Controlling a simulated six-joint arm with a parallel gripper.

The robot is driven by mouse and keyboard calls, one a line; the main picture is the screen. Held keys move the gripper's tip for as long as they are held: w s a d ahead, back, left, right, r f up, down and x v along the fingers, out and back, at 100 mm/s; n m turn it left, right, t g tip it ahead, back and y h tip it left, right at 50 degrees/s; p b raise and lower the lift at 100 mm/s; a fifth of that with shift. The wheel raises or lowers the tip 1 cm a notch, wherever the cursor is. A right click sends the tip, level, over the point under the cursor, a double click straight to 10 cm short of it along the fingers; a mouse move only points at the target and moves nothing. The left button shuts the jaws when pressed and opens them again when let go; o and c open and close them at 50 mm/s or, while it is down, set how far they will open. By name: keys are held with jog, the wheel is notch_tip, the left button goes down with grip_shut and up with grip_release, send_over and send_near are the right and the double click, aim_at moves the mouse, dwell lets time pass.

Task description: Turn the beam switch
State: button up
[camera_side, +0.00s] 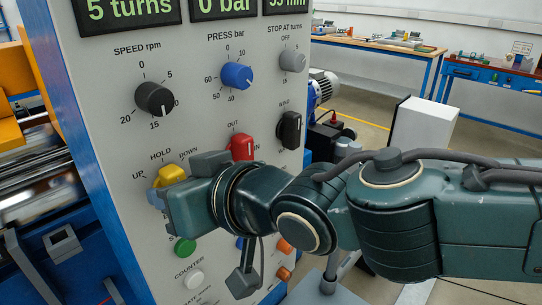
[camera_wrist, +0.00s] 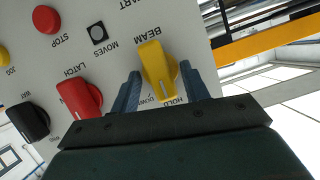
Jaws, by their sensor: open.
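The beam switch is a yellow lever knob (camera_wrist: 157,70) on the grey panel, under the label BEAM in the wrist view. It also shows in the side view (camera_side: 171,174), partly hidden by my gripper, with UP, HOLD and DOWN marked around it. Its white pointer mark lies near the HOLD and DOWN lettering; I cannot tell its exact setting. My gripper (camera_wrist: 160,69) is open, with one blue finger on each side of the yellow knob. Small gaps show between the fingers and the knob. In the side view my gripper (camera_side: 164,187) is at the panel, over this switch.
The red latch knob (camera_wrist: 79,97) sits close beside one finger, and a black knob (camera_wrist: 28,121) lies beyond it. A red stop button (camera_wrist: 47,19) is further up. The speed (camera_side: 154,99) and press (camera_side: 237,76) knobs are above my gripper. Orange machinery (camera_side: 14,75) stands left of the panel.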

jog(key=s+d+r+m+g+y, duration=0.1)
jog(key=s+d+r+m, duration=0.15)
jog(key=d, duration=0.35)
jog(key=s+d+r+m+g+y, duration=0.1)
jog(key=s+d+m+y, duration=0.1)
jog(key=s+d+m, duration=0.3)
jog(key=w+d+n+t+h, duration=0.1)
jog(key=w+d+h, duration=0.1)
jog(key=d, duration=0.7)
jog(key=w+d+n+h, duration=0.1)
jog(key=w+d+h, duration=0.2)
jog(key=d, duration=0.7)
jog(key=shift+d+r+t, duration=0.2)
jog(key=shift+d+t, duration=0.05)
jog(key=shift+t, duration=0.15)
